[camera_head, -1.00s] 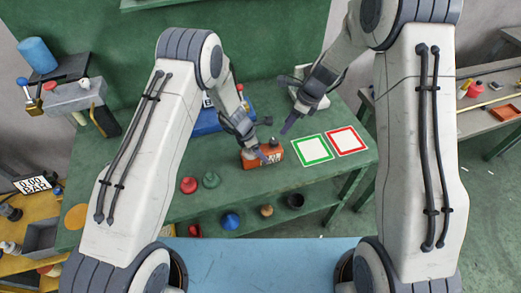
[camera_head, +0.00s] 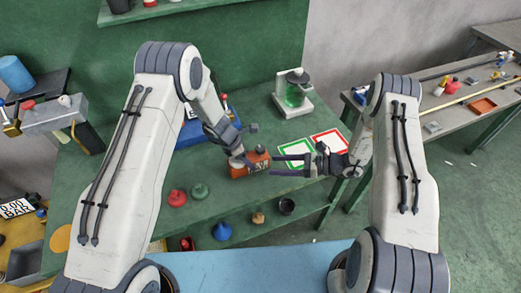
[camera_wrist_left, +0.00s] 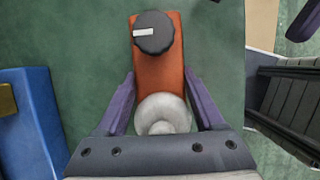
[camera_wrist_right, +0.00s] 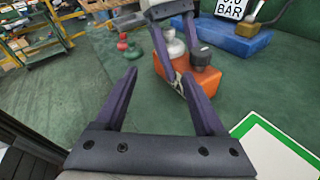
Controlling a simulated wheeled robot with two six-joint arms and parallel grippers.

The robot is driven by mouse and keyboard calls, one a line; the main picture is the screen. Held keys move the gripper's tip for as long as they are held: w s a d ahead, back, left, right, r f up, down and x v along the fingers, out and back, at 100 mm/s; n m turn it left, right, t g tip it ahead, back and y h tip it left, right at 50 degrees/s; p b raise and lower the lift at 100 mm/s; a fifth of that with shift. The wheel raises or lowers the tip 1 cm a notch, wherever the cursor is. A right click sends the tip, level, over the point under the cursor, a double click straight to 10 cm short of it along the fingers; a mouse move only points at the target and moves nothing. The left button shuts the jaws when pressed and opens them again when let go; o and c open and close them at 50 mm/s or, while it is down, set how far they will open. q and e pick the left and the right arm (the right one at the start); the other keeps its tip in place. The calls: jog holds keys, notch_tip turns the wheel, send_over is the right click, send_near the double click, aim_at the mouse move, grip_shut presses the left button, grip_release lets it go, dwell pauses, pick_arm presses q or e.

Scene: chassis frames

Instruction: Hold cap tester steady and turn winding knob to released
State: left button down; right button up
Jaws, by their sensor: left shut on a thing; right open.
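The cap tester (camera_head: 243,169) is an orange block on the green bench, with a black knob and a silver dome on top. My left gripper (camera_wrist_left: 160,75) is shut on its body, one finger along each long side, beside the silver dome (camera_wrist_left: 163,113). The winding knob (camera_wrist_left: 154,33) is beyond the fingertips, its white mark pointing left in the left wrist view. My right gripper (camera_head: 274,165) is open and empty at the tester's right, fingers pointing towards it. In the right wrist view the tester (camera_wrist_right: 203,82) and knob (camera_wrist_right: 201,55) lie ahead, apart from the fingers.
A green-framed pad (camera_head: 295,152) and a red-framed pad (camera_head: 330,141) lie right of the tester. A glass device (camera_head: 293,92) stands behind. A blue block (camera_head: 196,132) is behind left. A red piece (camera_head: 176,196) and green piece (camera_head: 200,191) stand near the front edge.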

aim_at(261, 150)
jog(key=d+t, duration=0.1)
jog(key=t, duration=0.1)
jog(key=w+d+f+m+t, duration=0.1)
jog(key=d+t, duration=0.2)
jog(key=t, duration=0.1)
jog(key=shift+w+d+f+m, duration=0.15)
jog(key=shift+f+m, duration=0.1)
jog(key=shift+m, duration=0.15)
jog(key=x, duration=1.1)
jog(key=shift+w+a, duration=0.25)
jog(key=shift+w, duration=0.1)
grip_shut()
